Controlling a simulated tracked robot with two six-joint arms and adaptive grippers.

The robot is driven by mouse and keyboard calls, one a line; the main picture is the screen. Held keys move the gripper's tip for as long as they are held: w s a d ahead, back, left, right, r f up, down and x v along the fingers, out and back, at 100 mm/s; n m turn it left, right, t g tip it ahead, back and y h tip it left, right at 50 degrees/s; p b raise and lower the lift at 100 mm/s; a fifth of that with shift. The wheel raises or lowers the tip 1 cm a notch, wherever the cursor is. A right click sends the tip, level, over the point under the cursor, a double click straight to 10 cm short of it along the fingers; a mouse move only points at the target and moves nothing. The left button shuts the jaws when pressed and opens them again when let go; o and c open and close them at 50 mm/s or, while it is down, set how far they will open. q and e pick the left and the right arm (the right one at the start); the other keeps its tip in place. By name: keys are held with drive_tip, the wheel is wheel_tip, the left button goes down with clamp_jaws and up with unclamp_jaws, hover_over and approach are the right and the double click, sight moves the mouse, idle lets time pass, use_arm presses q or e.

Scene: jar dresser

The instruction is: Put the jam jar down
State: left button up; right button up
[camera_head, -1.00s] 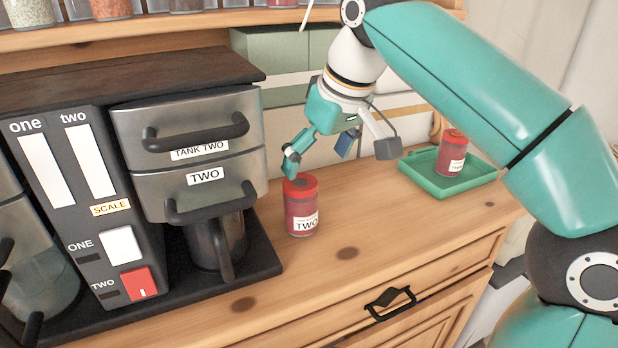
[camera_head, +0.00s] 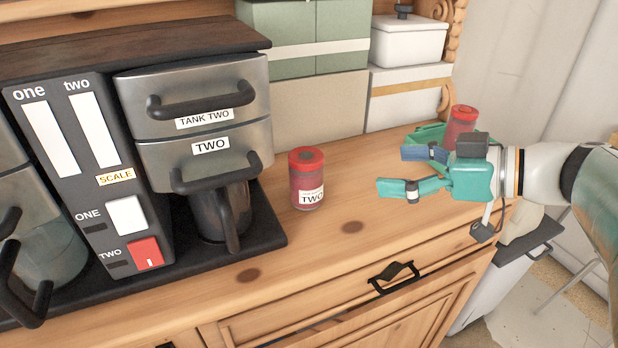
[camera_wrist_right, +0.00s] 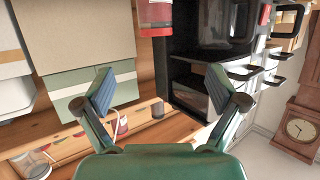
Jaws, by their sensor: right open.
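A red jam jar (camera_head: 308,180) labelled TWO stands upright on the wooden dresser top, just right of the machine. It shows at the top of the right wrist view (camera_wrist_right: 154,18), partly cut off. A second red jar (camera_head: 461,124) stands at the green tray (camera_head: 428,134) at the back right, partly hidden by my right gripper. My right gripper (camera_head: 396,170) is open and empty, to the right of the TWO jar and clear of it, its fingers pointing left. Its spread fingers also show in the right wrist view (camera_wrist_right: 160,92). My left gripper is not in view.
The dark machine (camera_head: 195,95) with handles and a jug (camera_head: 222,215) stands left of the TWO jar. Boxes (camera_head: 310,110) line the back. The dresser top between jar and gripper is clear. A drawer handle (camera_head: 393,275) sticks out at the front.

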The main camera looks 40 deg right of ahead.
drive_tip(key=p, duration=0.4)
approach(307, 162)
drive_tip(key=w+f, duration=0.1)
drive_tip(key=w, duration=0.1)
drive_tip(key=w+f, duration=0.1)
drive_tip(key=w, duration=0.1)
drive_tip(key=w+f, duration=0.1)
drive_tip(key=w, duration=0.1)
drive_tip(key=shift+a, duration=0.1)
drive_tip(key=shift+w+a+p, duration=0.2)
drive_tip(key=shift+w+p, duration=0.1)
drive_tip(key=shift+w, duration=0.05)
drive_tip(key=p+x, duration=0.1)
drive_tip(key=x, duration=0.2)
drive_tip(key=shift+w+f, duration=0.1)
drive_tip(key=shift+w, duration=0.15)
drive_tip(key=shift+w+a+f+p, duration=0.1)
drive_tip(key=shift+w+f+p, duration=0.1)
drive_tip(key=shift+w+p, duration=0.15)
